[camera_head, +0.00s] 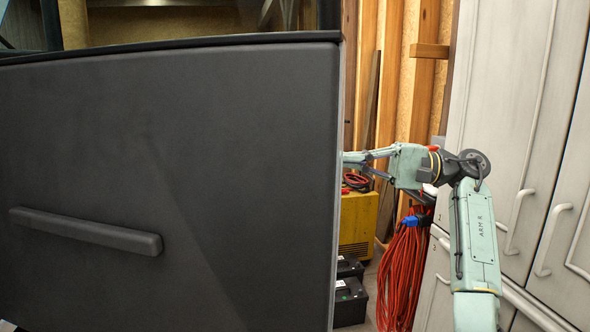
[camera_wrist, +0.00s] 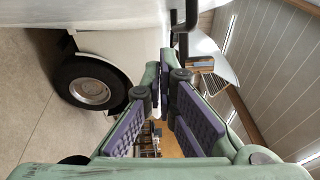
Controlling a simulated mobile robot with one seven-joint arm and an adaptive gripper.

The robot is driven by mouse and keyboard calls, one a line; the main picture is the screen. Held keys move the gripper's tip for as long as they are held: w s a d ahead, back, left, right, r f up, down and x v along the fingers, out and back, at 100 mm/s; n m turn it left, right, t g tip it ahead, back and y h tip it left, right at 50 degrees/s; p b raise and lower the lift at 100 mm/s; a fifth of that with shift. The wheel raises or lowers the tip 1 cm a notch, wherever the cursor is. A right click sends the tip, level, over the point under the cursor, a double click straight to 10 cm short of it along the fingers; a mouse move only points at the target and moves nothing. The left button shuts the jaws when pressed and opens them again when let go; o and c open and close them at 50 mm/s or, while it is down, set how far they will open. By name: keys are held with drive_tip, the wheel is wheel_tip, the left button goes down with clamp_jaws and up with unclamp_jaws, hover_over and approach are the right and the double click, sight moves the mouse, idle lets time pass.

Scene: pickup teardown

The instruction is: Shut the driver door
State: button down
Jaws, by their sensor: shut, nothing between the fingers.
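The driver door (camera_head: 170,180) stands open and fills the left of the head view. Its dark grey inner panel faces me, with a long bar-shaped pull (camera_head: 85,230) low on the left and the window above. My arm reaches from the right to the door's free edge. The fingertips are hidden behind that edge in the head view, and I cannot tell whether they touch the door. In the wrist view my gripper (camera_wrist: 167,75) is shut and empty, its purple-padded fingers meeting at the tips. The pickup's white body (camera_wrist: 130,48) and wheel (camera_wrist: 92,90) show beyond.
Pale cabinets (camera_head: 520,130) stand close behind my arm on the right. A coiled red-orange cable (camera_head: 404,275), a yellow unit (camera_head: 358,222) and black batteries (camera_head: 350,302) sit beyond the door's edge. Bare concrete floor (camera_wrist: 30,110) shows at the left of the wrist view.

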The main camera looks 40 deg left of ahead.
drive_tip(key=s+a+f+h+p, duration=0.1)
drive_tip(key=s+a+p, duration=0.1)
drive_tip(key=s+a, duration=0.3)
drive_tip(key=shift+s+a+n, duration=0.4)
drive_tip(key=shift+s, duration=1.9)
drive_tip(key=shift+f, duration=0.15)
